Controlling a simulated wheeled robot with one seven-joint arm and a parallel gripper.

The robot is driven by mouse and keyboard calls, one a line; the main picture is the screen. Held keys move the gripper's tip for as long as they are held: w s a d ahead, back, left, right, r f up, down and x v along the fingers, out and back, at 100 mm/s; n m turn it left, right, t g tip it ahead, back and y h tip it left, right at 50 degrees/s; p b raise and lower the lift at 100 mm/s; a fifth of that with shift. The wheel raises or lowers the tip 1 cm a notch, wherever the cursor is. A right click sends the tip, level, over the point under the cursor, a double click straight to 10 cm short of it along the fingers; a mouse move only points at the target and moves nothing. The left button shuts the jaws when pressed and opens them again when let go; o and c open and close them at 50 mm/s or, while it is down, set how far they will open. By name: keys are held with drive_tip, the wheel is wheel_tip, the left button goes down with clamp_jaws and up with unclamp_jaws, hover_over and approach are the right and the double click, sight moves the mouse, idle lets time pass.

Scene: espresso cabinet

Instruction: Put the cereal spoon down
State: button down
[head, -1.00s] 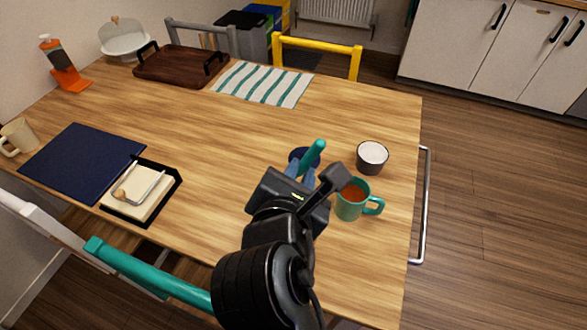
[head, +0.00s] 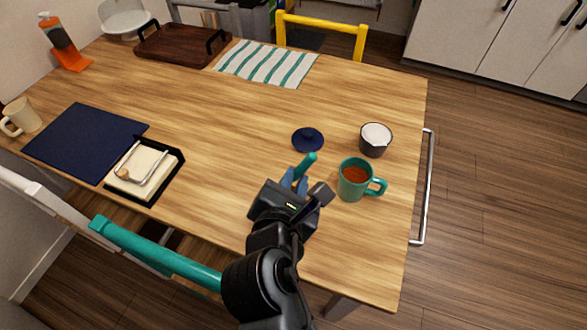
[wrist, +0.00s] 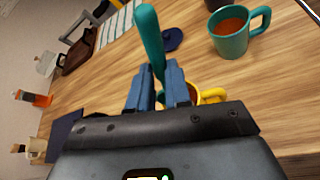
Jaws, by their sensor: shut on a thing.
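The cereal spoon (head: 306,164) shows as a teal handle held between the blue fingers of my gripper (head: 296,180). In the wrist view the spoon (wrist: 149,38) stands up from between the fingertips (wrist: 159,85), leaning slightly left. My gripper is shut on it, above the near right part of the wooden table (head: 215,130). The spoon's other end is hidden by the gripper. I cannot tell how high it is above the table.
A teal mug of reddish drink (head: 354,180) stands just right of my gripper. A dark cup (head: 375,140) and a small navy disc (head: 308,139) lie beyond. A yellow-handled item (wrist: 212,95) is partly hidden behind the fingers. The table's middle is clear.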

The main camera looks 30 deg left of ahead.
wheel_tip(320, 180, down, 6)
drive_tip(key=b, duration=0.2)
drive_tip(key=shift+f+b, duration=0.1)
drive_tip(key=shift+b, duration=0.3)
wheel_tip(320, 180, down, 2)
drive_tip(key=shift+f+b, duration=0.1)
drive_tip(key=shift+b, duration=1.15)
drive_tip(key=c, duration=1)
unclamp_jaws()
drive_tip(key=s+d+p, duration=0.1)
drive_tip(key=s, duration=0.1)
drive_tip(key=s+d+p, duration=0.1)
drive_tip(key=s, duration=0.2)
drive_tip(key=s+d+p, duration=0.1)
drive_tip(key=s, duration=0.2)
drive_tip(key=shift+s+d, duration=0.25)
drive_tip(key=shift+d, duration=0.05)
